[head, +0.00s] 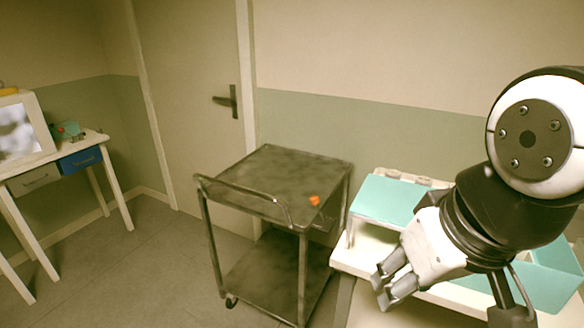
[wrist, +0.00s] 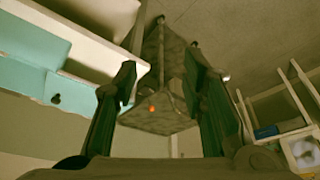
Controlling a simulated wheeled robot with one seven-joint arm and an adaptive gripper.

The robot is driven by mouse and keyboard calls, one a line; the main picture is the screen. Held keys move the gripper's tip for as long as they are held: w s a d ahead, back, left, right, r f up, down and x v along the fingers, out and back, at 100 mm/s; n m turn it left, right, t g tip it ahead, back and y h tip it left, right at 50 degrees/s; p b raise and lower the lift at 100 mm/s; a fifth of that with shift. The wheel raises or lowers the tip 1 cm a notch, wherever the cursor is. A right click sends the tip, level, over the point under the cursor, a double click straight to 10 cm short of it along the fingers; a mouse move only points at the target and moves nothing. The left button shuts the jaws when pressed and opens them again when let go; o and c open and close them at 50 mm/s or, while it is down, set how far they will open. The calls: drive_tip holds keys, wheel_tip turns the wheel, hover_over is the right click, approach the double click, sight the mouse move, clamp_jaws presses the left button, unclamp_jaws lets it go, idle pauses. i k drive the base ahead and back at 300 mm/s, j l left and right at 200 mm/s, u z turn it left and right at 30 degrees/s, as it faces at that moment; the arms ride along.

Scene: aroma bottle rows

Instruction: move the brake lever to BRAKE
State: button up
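A dark metal trolley (head: 268,180) with a push handle (head: 240,190) stands in the middle of the head view. A small orange knob (head: 314,200) sits at its near right corner; it may be the brake lever's end. The lever's shaft and any BRAKE marking are too small to make out. The knob (wrist: 152,108) also shows in the wrist view, between the fingers but well beyond them. My gripper (head: 380,290) is right of the trolley, apart from it. Its fingers (wrist: 160,60) are spread with nothing between them.
A white bench with teal panels (head: 385,198) stands right of the trolley, close behind my gripper. A closed door (head: 190,100) is behind the trolley. A white table with a blue drawer (head: 80,159) stands at far left. The floor (head: 140,260) between is clear.

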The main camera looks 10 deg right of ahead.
sight(315, 200)
drive_tip(key=i, duration=0.5)
drive_tip(key=i+j+z, duration=0.1)
drive_tip(key=i, duration=0.45)
